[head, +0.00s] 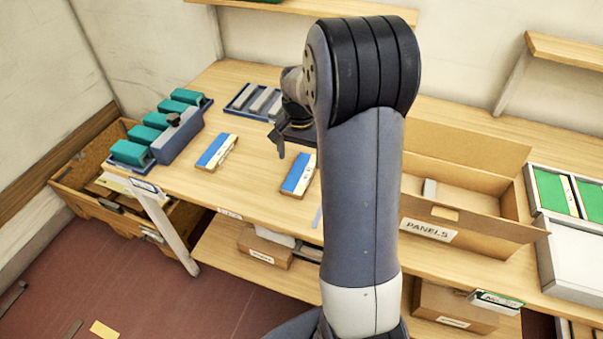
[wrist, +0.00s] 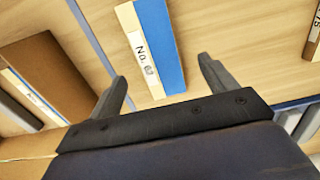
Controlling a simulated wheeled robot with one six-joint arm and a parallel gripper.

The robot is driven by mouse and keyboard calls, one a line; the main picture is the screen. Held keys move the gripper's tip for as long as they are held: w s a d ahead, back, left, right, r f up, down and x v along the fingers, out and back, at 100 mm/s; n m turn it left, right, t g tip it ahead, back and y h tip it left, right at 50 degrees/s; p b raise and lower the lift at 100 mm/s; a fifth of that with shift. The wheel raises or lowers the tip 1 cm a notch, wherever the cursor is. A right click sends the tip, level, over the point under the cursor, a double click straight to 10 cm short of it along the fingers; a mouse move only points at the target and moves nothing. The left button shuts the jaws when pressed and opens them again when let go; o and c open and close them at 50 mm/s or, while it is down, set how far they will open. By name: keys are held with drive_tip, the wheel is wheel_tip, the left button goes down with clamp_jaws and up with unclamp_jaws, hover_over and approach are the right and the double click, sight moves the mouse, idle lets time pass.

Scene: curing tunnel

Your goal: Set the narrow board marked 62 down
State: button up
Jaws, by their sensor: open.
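The narrow board marked 62 (wrist: 160,45) has a blue strip and a white strip with the number on it. It lies flat on the wooden bench top (head: 255,185). In the head view I take it to be the blue and white board (head: 298,176) nearest my arm, which partly hides its right side. My gripper (wrist: 162,73) is open, with its fingers apart and the board's end between and beyond them in the wrist view. No finger visibly touches it. In the head view my gripper (head: 281,143) is just above and behind the board.
A similar board (head: 216,152) lies to the left. Behind are a rack of grey bars (head: 255,101) and a blue fixture with teal blocks (head: 178,140). A cardboard PANELS box (head: 465,232) stands right of my arm. Bare bench lies between the two boards.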

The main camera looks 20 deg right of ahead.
sight(301, 172)
wheel_tip(301, 172, down, 5)
drive_tip(key=shift+s+r+p, duration=0.1)
drive_tip(key=shift+s+p, duration=0.05)
drive_tip(key=shift+p, duration=0.15)
drive_tip(key=shift+c, duration=0.4)
drive_tip(key=c, duration=1.1)
